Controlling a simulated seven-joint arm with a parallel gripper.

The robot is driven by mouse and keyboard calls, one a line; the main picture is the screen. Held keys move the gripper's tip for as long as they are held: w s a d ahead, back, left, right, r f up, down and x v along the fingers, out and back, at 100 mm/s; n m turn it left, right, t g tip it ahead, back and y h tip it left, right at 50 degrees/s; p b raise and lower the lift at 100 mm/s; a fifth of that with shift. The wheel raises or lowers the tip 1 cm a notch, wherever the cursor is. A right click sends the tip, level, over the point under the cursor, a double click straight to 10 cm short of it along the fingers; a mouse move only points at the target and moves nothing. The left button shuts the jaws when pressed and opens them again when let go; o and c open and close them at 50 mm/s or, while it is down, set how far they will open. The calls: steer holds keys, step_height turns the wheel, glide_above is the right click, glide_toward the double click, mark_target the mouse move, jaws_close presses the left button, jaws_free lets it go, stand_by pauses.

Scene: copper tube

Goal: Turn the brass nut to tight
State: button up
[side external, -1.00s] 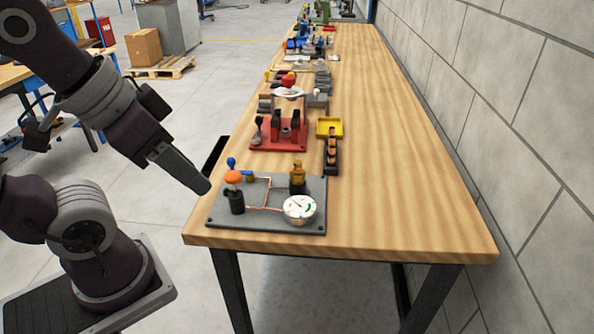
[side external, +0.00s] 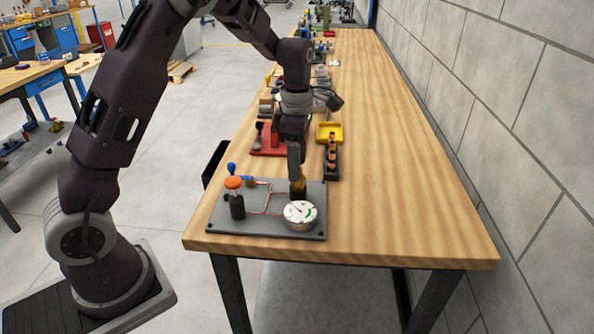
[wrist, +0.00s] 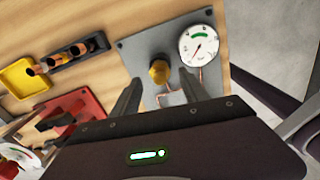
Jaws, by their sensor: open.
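The brass nut (side external: 298,186) sits on a dark post on the grey plate (side external: 266,229), partly covered by my gripper in the side view. In the wrist view the nut (wrist: 159,71) shows between my two fingers. My gripper (side external: 296,172) points down directly over or around the nut. Its fingers are spread, one on each side of the nut with gaps visible in the wrist view (wrist: 160,84). The white gauge (side external: 300,213) stands beside the nut; in the wrist view its needle points away from the green arc. A copper tube (side external: 265,208) runs across the plate.
An orange-topped knob (side external: 234,183) and a blue-handled valve (side external: 233,169) stand on the plate's left. Behind are a black rack with copper pieces (side external: 332,160), a yellow tray (side external: 330,126) and a red fixture (side external: 266,148). The bench's right side is clear.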

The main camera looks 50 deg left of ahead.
steer(key=shift+f, duration=1.35)
jaws_close()
